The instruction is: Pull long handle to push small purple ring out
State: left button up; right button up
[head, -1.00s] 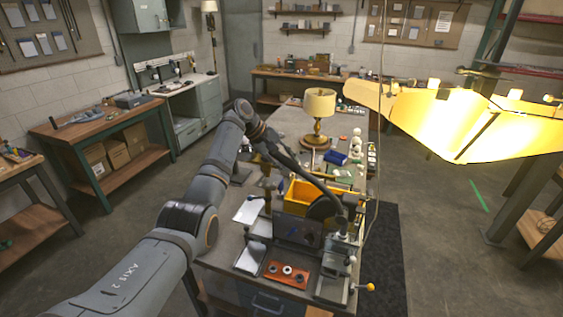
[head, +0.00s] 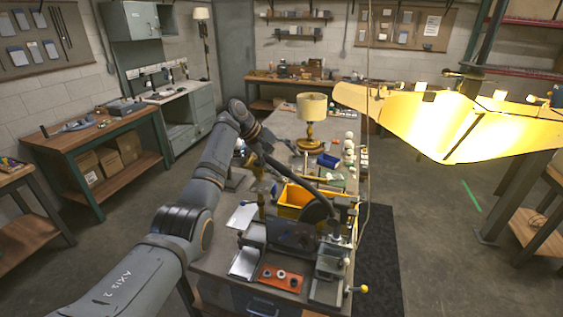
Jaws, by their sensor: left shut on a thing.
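The press (head: 329,272) stands at the near right end of the bench, with a yellow knob (head: 362,289) at its right side. A long, dark, curved handle (head: 301,183) slants from the press up and left toward my left wrist. My left gripper (head: 264,156) is small and dark against the bench; it is at the upper end of the handle and shut on it. Its fingertips are hard to make out. I cannot make out the small purple ring. My right gripper is out of view.
An orange tray (head: 265,286) with small rings lies left of the press. A yellow bin (head: 293,197) and a lamp (head: 311,108) stand farther back on the bench. A large, lit yellow panel (head: 420,118) hangs at right. A thin cord hangs behind the press.

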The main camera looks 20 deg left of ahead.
pick_arm(q)
jog(key=shift+w+d+r, duration=0.2)
jog(key=shift+d+r, duration=0.1)
jog(key=shift+r, duration=0.45)
jog(key=shift+s+f, duration=0.1)
jog(key=shift+f, duration=0.2)
jog(key=shift+p+v, duration=0.75)
jog(key=shift+v, duration=0.25)
jog(key=shift+a+r, duration=0.15)
jog(key=shift+a, duration=0.1)
jog(key=a+f+v, duration=0.1)
jog(key=v, duration=0.8)
jog(key=shift+s+f, duration=0.2)
jog(key=shift+s, duration=0.15)
jog(key=shift+a, duration=0.15)
